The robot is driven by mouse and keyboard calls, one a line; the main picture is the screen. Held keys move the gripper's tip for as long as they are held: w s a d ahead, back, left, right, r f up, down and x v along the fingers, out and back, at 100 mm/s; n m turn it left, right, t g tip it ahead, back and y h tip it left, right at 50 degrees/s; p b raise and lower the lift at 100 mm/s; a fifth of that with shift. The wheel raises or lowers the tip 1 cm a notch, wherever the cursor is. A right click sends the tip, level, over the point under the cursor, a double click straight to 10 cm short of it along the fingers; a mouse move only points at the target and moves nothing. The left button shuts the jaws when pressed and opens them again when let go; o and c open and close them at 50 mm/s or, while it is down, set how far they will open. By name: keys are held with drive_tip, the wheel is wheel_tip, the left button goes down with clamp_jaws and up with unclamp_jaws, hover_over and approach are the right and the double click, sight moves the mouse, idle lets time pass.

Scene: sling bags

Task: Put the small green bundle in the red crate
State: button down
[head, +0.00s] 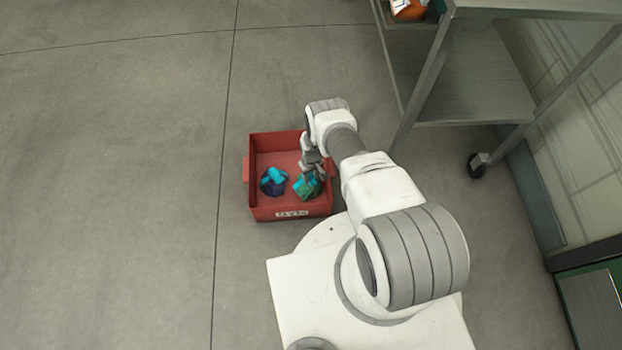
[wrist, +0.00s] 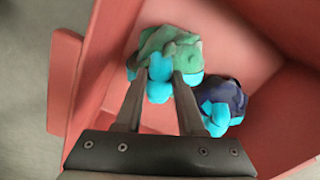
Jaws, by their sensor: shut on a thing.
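The red crate (head: 290,213) stands on the floor in the head view, and its red wall fills much of the wrist view (wrist: 110,45). The small green bundle (head: 303,190), green with bright blue parts, is inside the crate's outline at the right. In the wrist view the green bundle (wrist: 172,48) is at the fingertips. My gripper (head: 314,172) reaches down into the crate; in the wrist view my gripper (wrist: 168,78) is shut on the bundle. Whether the bundle touches the crate floor cannot be told.
A dark blue bundle with bright blue parts (head: 273,182) lies in the crate to the left; in the wrist view it is at the right (wrist: 222,103). A grey wheeled metal rack (head: 470,85) stands at the upper right. The floor left of the crate is clear.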

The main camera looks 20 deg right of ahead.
drive_tip(key=shift+f, duration=0.4)
drive_tip(key=c, duration=0.5)
unclamp_jaws()
drive_tip(key=shift+r, duration=0.1)
